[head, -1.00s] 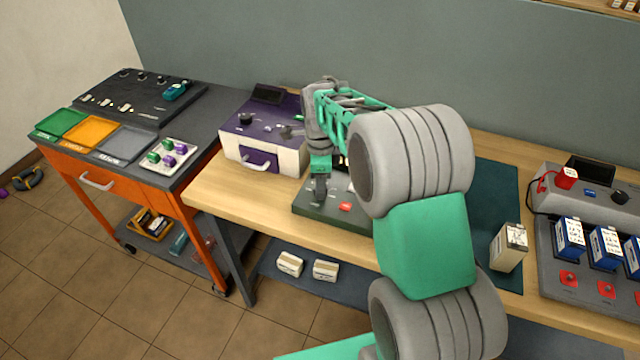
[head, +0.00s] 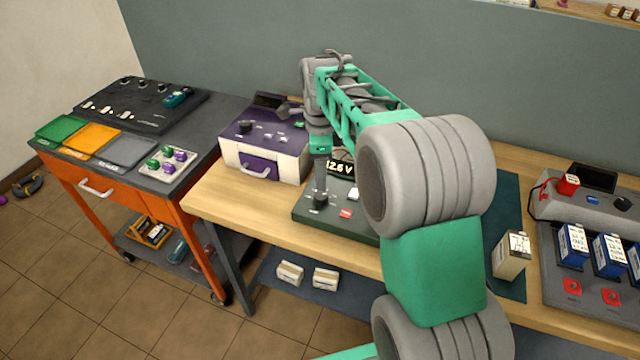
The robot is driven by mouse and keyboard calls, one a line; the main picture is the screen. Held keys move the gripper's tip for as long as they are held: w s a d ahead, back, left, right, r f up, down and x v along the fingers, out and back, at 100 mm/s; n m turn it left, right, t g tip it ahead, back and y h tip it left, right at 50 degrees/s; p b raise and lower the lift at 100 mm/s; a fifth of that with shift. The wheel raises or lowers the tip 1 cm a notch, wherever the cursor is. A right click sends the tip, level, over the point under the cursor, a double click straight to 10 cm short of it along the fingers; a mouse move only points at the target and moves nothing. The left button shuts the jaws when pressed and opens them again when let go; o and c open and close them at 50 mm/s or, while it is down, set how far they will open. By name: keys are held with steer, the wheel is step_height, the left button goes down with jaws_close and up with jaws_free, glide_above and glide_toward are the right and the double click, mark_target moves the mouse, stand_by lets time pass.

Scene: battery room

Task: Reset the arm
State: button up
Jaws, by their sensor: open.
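My gripper (head: 320,192) points down over the dark green tester box (head: 368,226) on the wooden bench. It is open and I see nothing held in it. Its fingertips are close above or at a black knob (head: 318,202) on the box; whether they touch it I cannot tell. The box's display (head: 341,168) reads about 12.6 V, partly hidden by my arm. A red button (head: 345,213) and a white button (head: 354,194) show on the box. My arm covers the box's right side.
A purple and white case (head: 262,145) stands left of my gripper. A cream battery (head: 511,255) stands on a dark mat (head: 508,200) to the right, near a grey charging station (head: 590,205) with blue batteries. An orange cart (head: 110,190) stands at the left.

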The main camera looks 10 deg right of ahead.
steer(key=shift+r, duration=0.25)
steer(key=s+n+t, duration=0.3)
steer(key=s+n, duration=1.7)
steer(key=n, duration=0.1)
steer(key=shift+s+a+t, duration=0.3)
steer(key=shift+a, duration=0.05)
steer(key=shift+f, duration=0.1)
steer(key=shift+c, duration=0.5)
